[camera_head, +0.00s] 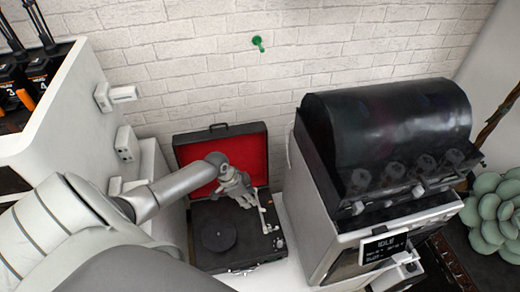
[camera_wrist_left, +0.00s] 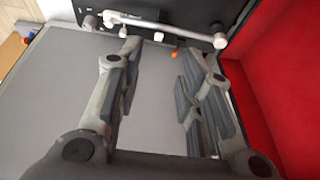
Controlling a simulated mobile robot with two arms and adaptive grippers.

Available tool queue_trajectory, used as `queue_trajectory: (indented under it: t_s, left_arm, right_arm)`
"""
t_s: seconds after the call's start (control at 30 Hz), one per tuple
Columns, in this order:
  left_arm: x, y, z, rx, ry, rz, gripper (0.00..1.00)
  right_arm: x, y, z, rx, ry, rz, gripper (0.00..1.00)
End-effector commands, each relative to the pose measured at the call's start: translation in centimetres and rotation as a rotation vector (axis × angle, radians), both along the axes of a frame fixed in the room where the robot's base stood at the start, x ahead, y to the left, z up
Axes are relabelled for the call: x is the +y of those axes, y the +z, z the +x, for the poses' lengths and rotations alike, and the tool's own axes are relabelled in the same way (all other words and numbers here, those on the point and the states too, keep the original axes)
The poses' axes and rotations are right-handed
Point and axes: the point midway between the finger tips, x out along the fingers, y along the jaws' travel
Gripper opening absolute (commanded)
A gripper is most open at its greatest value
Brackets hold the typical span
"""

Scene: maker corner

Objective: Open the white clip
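My left gripper (camera_head: 244,200) is over the open record player (camera_head: 212,262), near its white tonearm (camera_head: 264,210). In the left wrist view the gripper (camera_wrist_left: 157,50) is open, with nothing between its fingers. The white tonearm (camera_wrist_left: 150,21) lies across the top of that view, beyond the fingertips and apart from them. A small pale piece (camera_wrist_left: 158,36) shows under the tonearm between the fingers; I cannot tell whether it is the white clip. My right gripper is not in view.
The red-lined lid (camera_head: 250,150) stands open behind the player and close to the gripper's right side in the wrist view (camera_wrist_left: 280,85). A machine with a dark hood (camera_head: 385,120) stands on the right. A white shelf unit (camera_head: 75,105) is at left.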

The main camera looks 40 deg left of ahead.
Motion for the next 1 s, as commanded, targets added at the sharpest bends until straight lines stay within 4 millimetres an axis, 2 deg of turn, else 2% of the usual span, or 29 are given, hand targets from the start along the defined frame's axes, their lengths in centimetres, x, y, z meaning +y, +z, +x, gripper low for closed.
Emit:
queue_trajectory:
  t_s: [0.27,0.8,1.0]
  left_arm:
    - [-0.3,-1.4,0.2,-0.004,0.001,-0.004,0.34]
    - [-2.0,-7.9,2.2,-0.004,0.0,-0.003,0.34]
    - [-2.5,-9.7,2.8,-0.003,0.001,-0.002,0.34]
  right_arm:
    - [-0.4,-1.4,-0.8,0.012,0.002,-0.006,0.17]
    - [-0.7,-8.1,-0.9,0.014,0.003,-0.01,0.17]
    - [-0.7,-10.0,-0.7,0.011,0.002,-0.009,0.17]
